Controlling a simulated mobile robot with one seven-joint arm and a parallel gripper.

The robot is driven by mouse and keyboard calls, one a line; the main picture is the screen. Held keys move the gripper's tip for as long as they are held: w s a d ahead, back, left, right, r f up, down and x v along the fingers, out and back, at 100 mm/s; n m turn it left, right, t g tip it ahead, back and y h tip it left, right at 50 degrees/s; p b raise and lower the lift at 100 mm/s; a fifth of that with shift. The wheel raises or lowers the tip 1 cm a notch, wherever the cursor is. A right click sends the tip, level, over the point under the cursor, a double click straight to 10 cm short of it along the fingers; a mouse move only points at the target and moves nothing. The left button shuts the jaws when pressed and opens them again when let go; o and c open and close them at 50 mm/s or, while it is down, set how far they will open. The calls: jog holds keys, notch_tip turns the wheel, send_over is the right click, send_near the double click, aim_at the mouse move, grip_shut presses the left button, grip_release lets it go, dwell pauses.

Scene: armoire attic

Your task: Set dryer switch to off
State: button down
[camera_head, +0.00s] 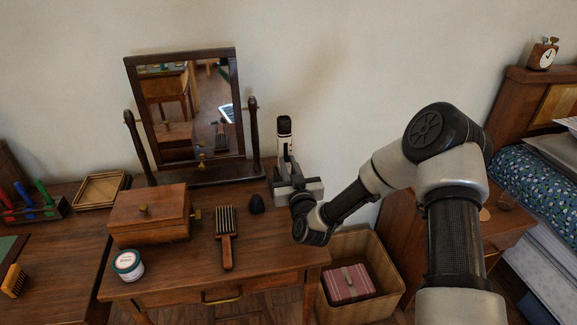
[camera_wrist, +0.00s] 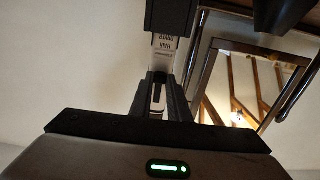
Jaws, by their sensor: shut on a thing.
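The hair dryer (camera_head: 284,132) is white and black. It stands upright near the back right corner of the dressing table, beside the mirror. In the wrist view the dryer (camera_wrist: 166,43) shows its printed label upside down. A small dark part, perhaps the switch (camera_wrist: 157,91), shows on its pale handle between my fingers. My gripper (camera_head: 290,178) is at the lower part of the dryer, and in the wrist view my gripper (camera_wrist: 160,80) is shut on the handle. The switch's setting is too small to tell, and my gripper hides the dryer's lower end in the head view.
A tilting mirror (camera_head: 190,105) stands left of the dryer. A brush (camera_head: 226,236), a dark egg-shaped thing (camera_head: 256,203), a wooden box (camera_head: 150,215) and a jar (camera_head: 128,265) are on the table (camera_head: 190,283). An open bin (camera_head: 384,300) stands to the right below.

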jog(key=shift+f, duration=0.15)
jog(key=c, duration=1.6)
grip_release()
jog(key=shift+c, duration=0.2)
jog(key=v, duration=1.7)
jog(key=shift+s, duration=0.25)
jog(key=shift+d, duration=0.1)
